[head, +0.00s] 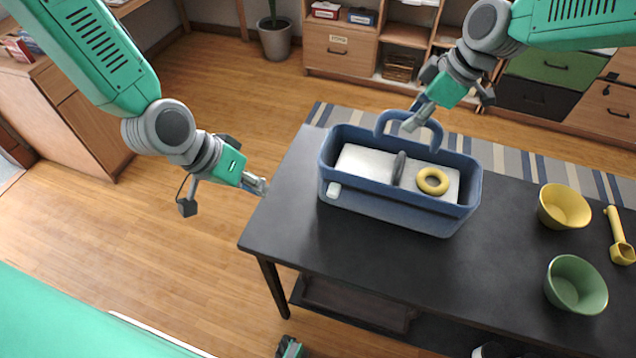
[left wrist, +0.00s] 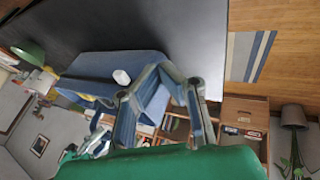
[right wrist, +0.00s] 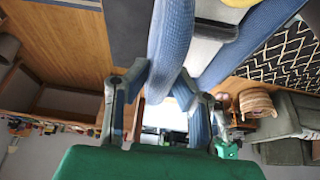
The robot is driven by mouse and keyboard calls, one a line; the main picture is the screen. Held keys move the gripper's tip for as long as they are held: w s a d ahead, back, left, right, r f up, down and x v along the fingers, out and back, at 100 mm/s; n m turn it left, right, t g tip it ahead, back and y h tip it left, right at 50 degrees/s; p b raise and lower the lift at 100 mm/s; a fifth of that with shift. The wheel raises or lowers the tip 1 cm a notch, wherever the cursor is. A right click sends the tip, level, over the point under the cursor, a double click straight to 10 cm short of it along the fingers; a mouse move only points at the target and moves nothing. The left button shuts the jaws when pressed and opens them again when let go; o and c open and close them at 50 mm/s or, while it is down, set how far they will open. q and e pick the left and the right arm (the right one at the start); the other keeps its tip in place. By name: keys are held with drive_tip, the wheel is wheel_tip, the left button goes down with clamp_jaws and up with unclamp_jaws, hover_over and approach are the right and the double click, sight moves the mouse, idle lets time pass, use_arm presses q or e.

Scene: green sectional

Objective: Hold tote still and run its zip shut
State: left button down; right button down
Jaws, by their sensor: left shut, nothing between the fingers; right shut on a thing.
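The blue tote (head: 395,206) stands upright on the dark table, its top open. A small white tab (head: 333,189), likely the zip pull, sits at its front left corner; it also shows in the left wrist view (left wrist: 122,76). A blue handle loop (head: 381,124) rises from the far side. My right gripper (head: 414,120) is shut on this handle; in the right wrist view the blue material runs between its fingers (right wrist: 157,88). My left gripper (head: 262,187) is shut and empty, beside the table's left edge, apart from the tote.
Inside the tote are pale surfaces, a dark grey upright piece (head: 399,167) and a yellow ring (head: 432,181). A yellow bowl (head: 564,207), a green bowl (head: 576,285) and a yellow scoop (head: 620,240) are at right. The table (head: 300,225) is clear left and front of the tote.

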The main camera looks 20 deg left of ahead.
sight(334, 190)
drive_tip(key=shift+r, duration=0.1)
use_arm(q)
wheel_tip(334, 190, up, 4)
drive_tip(key=w+h, duration=0.1)
drive_tip(key=w, duration=0.2)
use_arm(e)
drive_tip(key=shift+d, duration=0.1)
use_arm(q)
drive_tip(key=w+d+f, duration=0.3)
drive_tip(key=d+f, duration=0.4)
drive_tip(key=d, duration=0.2)
drive_tip(key=shift+d+f+t, duration=0.25)
drive_tip(key=shift+t, duration=0.05)
drive_tip(key=shift+w, duration=0.1)
